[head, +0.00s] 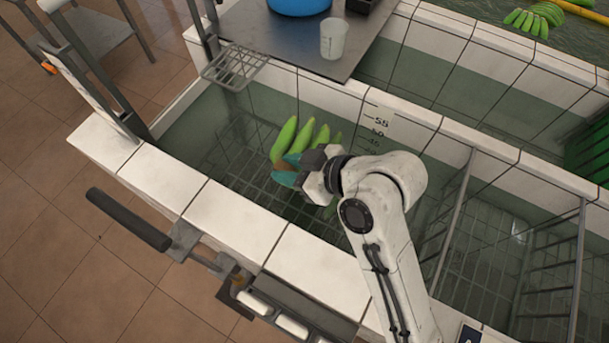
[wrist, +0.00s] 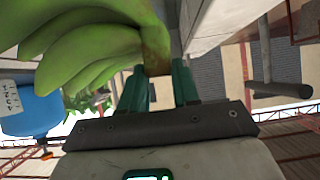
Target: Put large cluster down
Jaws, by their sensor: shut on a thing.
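The large cluster (head: 286,138) is a bunch of green bananas. In the head view it is in or just above the tiled water tank (head: 230,208), over a wire rack (head: 215,140); I cannot tell whether it touches the water or the rack. My gripper (head: 290,170) has teal fingers and is shut on the cluster. In the wrist view the bananas (wrist: 95,45) fill the upper left, and their brown stem end (wrist: 155,50) is by the fingertips of my gripper (wrist: 160,75). My arm hides part of the cluster in the head view.
A metal shelf (head: 290,35) above the tank's far side holds a white cup (head: 334,38) and a blue bowl (head: 298,3). White tiled walls edge the tank, and metal dividers (head: 455,220) stand to the right. Another green bunch (head: 535,17) is in the far tank.

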